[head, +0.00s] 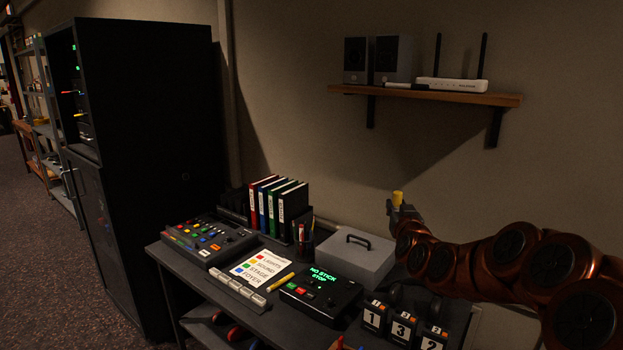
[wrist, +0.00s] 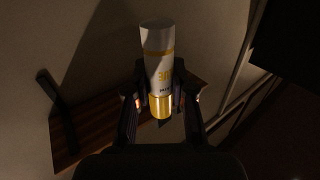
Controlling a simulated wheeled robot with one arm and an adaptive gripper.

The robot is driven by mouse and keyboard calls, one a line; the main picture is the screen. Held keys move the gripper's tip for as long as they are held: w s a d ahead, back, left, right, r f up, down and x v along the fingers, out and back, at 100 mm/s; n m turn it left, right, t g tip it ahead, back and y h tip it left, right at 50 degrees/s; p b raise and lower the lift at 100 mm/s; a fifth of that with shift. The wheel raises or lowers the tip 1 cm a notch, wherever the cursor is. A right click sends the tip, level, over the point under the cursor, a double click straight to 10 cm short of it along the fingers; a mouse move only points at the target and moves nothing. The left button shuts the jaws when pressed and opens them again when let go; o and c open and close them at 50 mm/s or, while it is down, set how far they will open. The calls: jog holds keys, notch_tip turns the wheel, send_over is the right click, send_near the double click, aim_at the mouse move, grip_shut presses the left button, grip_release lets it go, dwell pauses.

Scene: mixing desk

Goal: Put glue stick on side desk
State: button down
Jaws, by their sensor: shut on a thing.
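My gripper (head: 399,209) is raised above the right part of the dark desk, in front of the wall. In the wrist view my gripper (wrist: 160,98) is shut on the glue stick (wrist: 158,62), a white cylinder with yellow bands and a yellow end. Its fingers press on both sides of it. In the head view only the yellow end of the glue stick (head: 397,197) shows above the fingers; the rest is hidden. The dark desk (head: 185,286) stands below. I cannot tell whether it is the side desk.
The desk holds a mixing console (head: 208,240), binders (head: 278,203), a grey cash box (head: 356,260), a black control box (head: 320,296) and numbered packs (head: 403,327). A wall shelf (head: 430,95) carries speakers and a router (head: 452,91). A black cabinet (head: 150,140) stands left.

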jog(key=s+a+f, duration=0.2)
jog(key=a+f, duration=0.1)
jog(key=f, duration=0.1)
jog(key=shift+a, duration=0.4)
jog(key=shift+s, duration=0.15)
